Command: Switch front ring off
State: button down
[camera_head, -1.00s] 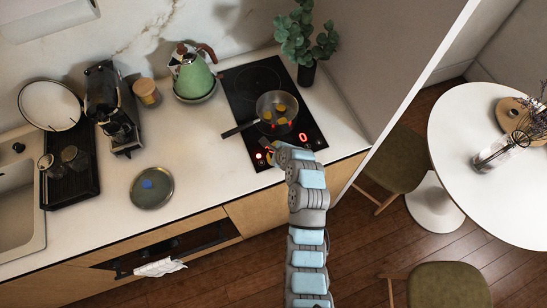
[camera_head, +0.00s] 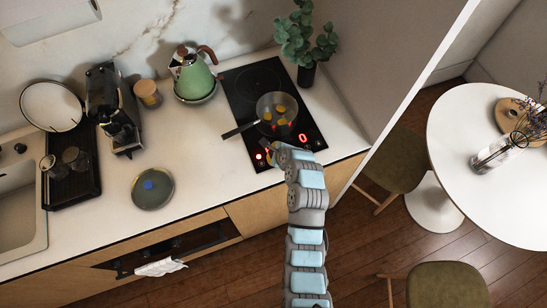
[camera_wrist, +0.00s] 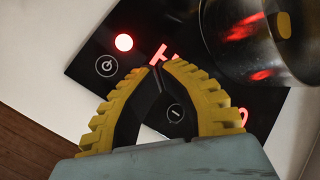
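The black hob (camera_head: 246,82) is set in the white counter. Its front control strip shows a red 0 (camera_head: 303,138) and a lit red dot (camera_head: 258,156). In the wrist view, the red dot (camera_wrist: 124,42) is beside a power symbol (camera_wrist: 106,66), with a red H-like sign (camera_wrist: 159,53) near my fingertips. A minus symbol (camera_wrist: 175,112) shows between my fingers. My gripper (camera_wrist: 161,67) is over the front controls, its yellow-ridged fingers brought together at the tips and empty. Whether the tips touch the glass is unclear. In the head view my arm hides part of the strip.
A pan (camera_head: 278,108) with yellow pieces stands on the hob, close to my gripper, its handle (camera_head: 239,129) pointing left. A green kettle (camera_head: 193,76) is at the back left and a plant (camera_head: 305,40) behind right.

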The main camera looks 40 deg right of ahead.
jog(key=shift+r, duration=0.3)
jog(key=shift+r, duration=0.1)
jog(key=shift+r+p, duration=2.1)
jog(key=shift+r, duration=0.8)
